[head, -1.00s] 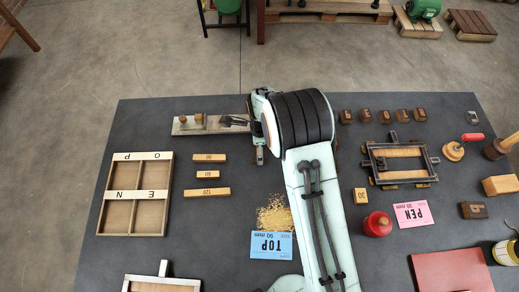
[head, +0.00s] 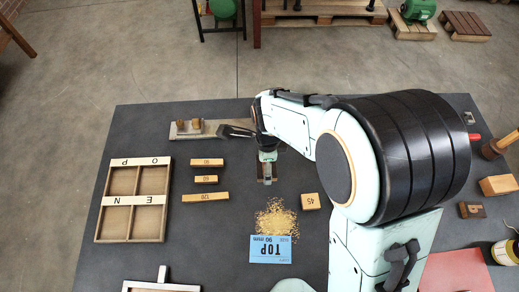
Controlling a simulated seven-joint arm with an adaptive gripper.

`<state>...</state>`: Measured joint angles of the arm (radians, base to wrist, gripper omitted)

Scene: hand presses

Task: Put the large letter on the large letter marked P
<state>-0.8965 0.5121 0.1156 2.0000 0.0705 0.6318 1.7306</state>
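My gripper (head: 236,131) is a dark shape pointing left from the wrist, over the right end of a grey metal plate (head: 210,129). Its fingertips are small here, so I cannot tell whether they are open or hold anything. A small dark brown block (head: 273,173) shows below the wrist, partly covered by a grey part of the arm. A wooden tray (head: 98,220) at left has compartments and white strips with upside-down letters, including P, O, E and N. The dark letter blocks at the back right are hidden by my arm.
Wooden blocks marked 120 (head: 205,197) and 45 (head: 310,201) lie on the dark table (head: 230,265). A wooden block (head: 498,185) stands at right.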

